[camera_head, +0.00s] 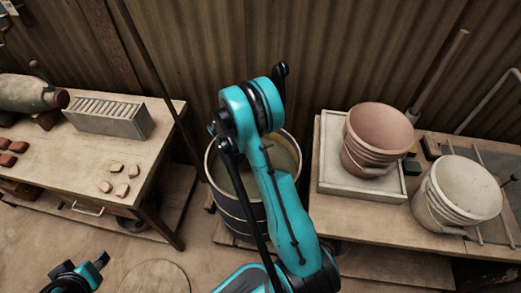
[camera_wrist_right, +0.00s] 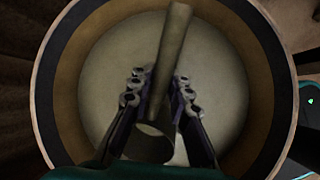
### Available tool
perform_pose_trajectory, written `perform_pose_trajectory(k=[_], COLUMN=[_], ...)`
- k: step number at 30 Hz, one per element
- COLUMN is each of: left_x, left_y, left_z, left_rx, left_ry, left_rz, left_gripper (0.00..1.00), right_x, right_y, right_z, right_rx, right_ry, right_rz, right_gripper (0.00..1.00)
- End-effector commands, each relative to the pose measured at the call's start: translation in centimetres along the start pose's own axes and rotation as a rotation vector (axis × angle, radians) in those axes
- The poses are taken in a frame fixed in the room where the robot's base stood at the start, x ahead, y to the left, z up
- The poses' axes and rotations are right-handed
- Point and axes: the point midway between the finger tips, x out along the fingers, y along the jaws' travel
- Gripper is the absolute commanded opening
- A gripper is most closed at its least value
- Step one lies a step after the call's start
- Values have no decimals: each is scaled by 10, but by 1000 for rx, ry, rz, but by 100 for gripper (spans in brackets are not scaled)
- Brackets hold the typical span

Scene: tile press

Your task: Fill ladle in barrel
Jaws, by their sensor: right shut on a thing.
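The barrel (camera_head: 233,214) is a round, dark-banded tub on the floor between the two tables, partly hidden behind my right arm. In the right wrist view its rim (camera_wrist_right: 287,75) rings the picture, with a flat, pale surface (camera_wrist_right: 225,60) inside. My right gripper (camera_wrist_right: 158,90) is over the barrel opening, shut on the ladle (camera_wrist_right: 175,40). The ladle's rod-like handle runs between the fingers, and a round grey end shows below. I cannot tell whether the ladle touches the pale surface. My left gripper (camera_head: 88,272) is at the bottom left, away from the barrel; its jaw opening is unclear.
The left table (camera_head: 150,130) holds a slotted grey box (camera_head: 110,119), small tiles and a clay jar (camera_head: 30,92). The right table (camera_head: 345,215) holds a pink bucket (camera_head: 378,135) in a pale tray (camera_head: 335,170) and a white bucket (camera_head: 465,188). A corrugated wall stands behind.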

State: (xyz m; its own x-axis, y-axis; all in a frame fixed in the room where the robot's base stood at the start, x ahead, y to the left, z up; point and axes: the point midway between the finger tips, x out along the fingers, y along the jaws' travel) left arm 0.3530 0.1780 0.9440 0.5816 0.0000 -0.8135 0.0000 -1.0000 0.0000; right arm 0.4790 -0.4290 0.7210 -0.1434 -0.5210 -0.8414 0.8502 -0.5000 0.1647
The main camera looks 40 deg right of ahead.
Motion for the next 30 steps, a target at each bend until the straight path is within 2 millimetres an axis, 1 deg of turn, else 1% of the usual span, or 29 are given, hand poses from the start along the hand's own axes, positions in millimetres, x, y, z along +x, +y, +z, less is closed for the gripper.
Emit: perform_pose_trajectory(k=[1,4,8,15,21,25,30], left_x=[9,18,13,13,13,13,13], left_y=[0,0,0,0,0,0,0], left_z=[6,13,9,9,9,9,9], left_rx=[0,0,0,0,0,0,0], left_ry=[0,0,0,0,0,0,0], left_rz=[0,0,0,0,0,0,0], left_gripper=[40,40,40,40,40,40,40], right_x=[8,17,26,52,69,76,79], right_y=[-1,-3,-5,-10,-13,-15,-15], right_z=[-9,-18,-22,-38,-48,-52,-54], right_rx=[-7,-15,-12,-12,-12,-12,-12], right_ry=[-19,-64,-65,-63,-63,-63,-63], right_rz=[1,1,0,0,0,0,0], right_gripper=[0,0,0,0,0,0,0])
